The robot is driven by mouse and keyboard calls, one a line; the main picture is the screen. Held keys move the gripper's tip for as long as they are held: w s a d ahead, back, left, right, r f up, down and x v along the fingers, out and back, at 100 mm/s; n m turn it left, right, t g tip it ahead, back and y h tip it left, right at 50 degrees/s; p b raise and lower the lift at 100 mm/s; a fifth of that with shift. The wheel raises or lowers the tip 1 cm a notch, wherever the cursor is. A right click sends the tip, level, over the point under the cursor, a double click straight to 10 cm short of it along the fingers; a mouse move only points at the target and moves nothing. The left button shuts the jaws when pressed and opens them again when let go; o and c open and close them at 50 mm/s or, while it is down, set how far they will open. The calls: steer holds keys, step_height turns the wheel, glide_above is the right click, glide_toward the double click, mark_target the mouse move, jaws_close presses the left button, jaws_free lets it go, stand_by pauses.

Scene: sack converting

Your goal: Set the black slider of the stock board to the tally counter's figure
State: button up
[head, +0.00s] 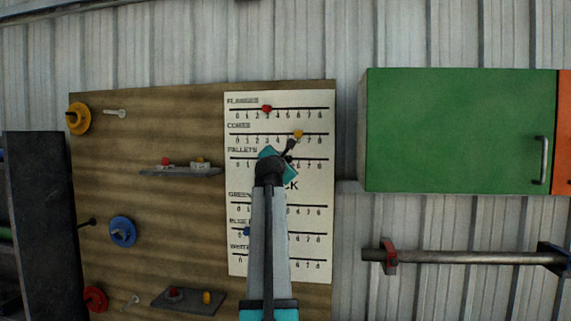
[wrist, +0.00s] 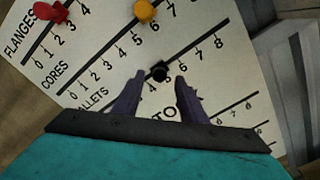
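The white stock board (head: 238,263) has several numbered rows with sliders. The black slider (wrist: 160,72) sits on the PALLETS row, between the figures 4 and 6 in the wrist view. In the head view the black slider (head: 289,158) shows just beside my gripper tip. My gripper (wrist: 158,88) is open, its two dark fingers on either side of and just short of the slider; nothing is between them. In the head view my gripper (head: 290,149) is over the PALLETS row, and my arm covers part of the lower rows. I cannot make out the tally counter's figure.
A red slider (head: 266,109) and a yellow slider (head: 298,134) are on the rows above. Left, a brown panel (head: 150,135) holds small shelves (head: 180,172) with little items, plus coloured discs. A green cabinet (head: 455,130) and a rail (head: 465,257) are at right.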

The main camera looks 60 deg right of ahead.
steer(key=b+v, duration=0.2)
steer(key=v, duration=0.9)
steer(key=shift+b, duration=0.3)
steer(key=shift+w+a, duration=0.1)
steer(key=shift+a, duration=0.05)
